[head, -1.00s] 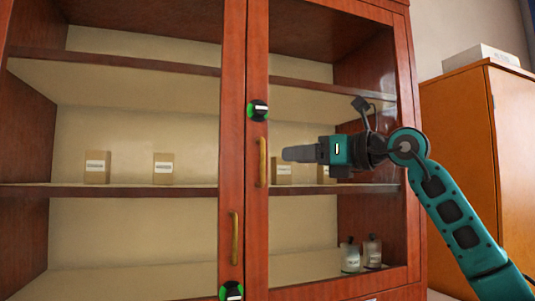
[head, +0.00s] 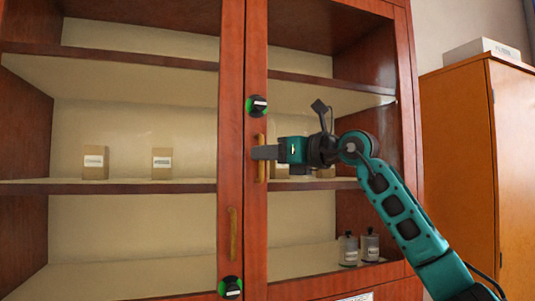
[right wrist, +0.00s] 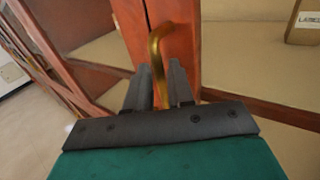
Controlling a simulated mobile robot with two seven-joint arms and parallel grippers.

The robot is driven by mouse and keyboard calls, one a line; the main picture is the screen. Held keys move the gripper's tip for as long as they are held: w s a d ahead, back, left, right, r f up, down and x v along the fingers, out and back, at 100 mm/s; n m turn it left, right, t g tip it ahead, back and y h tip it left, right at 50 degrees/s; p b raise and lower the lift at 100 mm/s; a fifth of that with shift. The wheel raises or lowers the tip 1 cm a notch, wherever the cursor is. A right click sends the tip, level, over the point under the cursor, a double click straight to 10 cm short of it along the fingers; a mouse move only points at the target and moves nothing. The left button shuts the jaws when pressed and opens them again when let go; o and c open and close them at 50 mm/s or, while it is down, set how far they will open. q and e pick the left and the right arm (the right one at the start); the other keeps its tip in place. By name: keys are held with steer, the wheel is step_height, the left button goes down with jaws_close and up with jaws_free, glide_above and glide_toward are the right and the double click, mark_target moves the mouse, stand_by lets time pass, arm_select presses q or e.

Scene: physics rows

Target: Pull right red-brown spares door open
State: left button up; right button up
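The right red-brown glazed door (head: 257,215) of the spares cabinet looks shut beside the left door (head: 231,60). Its upright brass handle (head: 261,172) is on the door's left stile, below a black and green knob (head: 257,106). My right gripper (head: 263,152) is at the handle, reaching in from the right. In the right wrist view, the handle (right wrist: 158,55) runs down between the two dark fingers (right wrist: 160,88), which stand apart on either side of it. I cannot see a firm grip. My left gripper is not in view.
The left door has its own brass handle (head: 233,235) and a lower knob (head: 230,287). Small boxes (head: 162,163) and jars (head: 370,245) stand on the shelves behind the glass. An orange-brown cabinet (head: 465,150) with a white box (head: 481,50) on top stands at right.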

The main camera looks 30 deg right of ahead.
jaws_close()
stand_by(0.3)
